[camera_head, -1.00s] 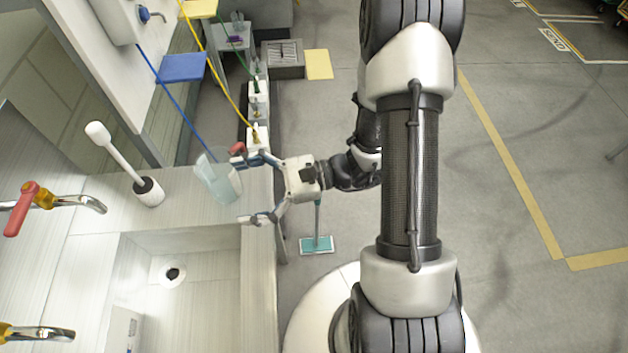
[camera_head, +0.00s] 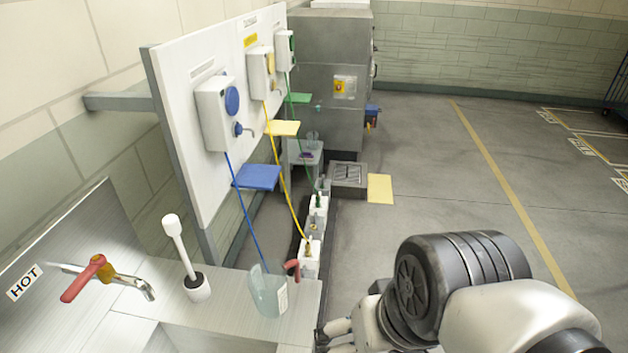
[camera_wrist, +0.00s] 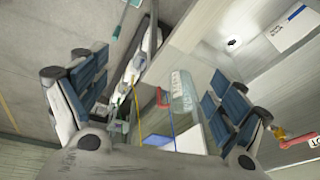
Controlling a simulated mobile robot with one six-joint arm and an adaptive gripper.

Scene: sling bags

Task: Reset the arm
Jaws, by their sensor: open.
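My gripper (camera_wrist: 155,112) is open and empty in the wrist view, with its blue-padded fingers spread wide apart. In the head view only part of it shows at the bottom edge, below the counter's right end; my arm hides the rest. A clear jug (camera_head: 268,292) with a red handle stands on the steel counter (camera_head: 236,279) near its right end, apart from the gripper. The jug also shows between and beyond the fingers in the wrist view (camera_wrist: 182,92).
A white brush in a holder (camera_head: 197,287) stands left of the jug. A tap with a red handle (camera_head: 88,278) is at the left. Wall dispensers (camera_head: 217,113) with blue, yellow and green hoses hang behind. Open floor (camera_head: 440,170) lies to the right.

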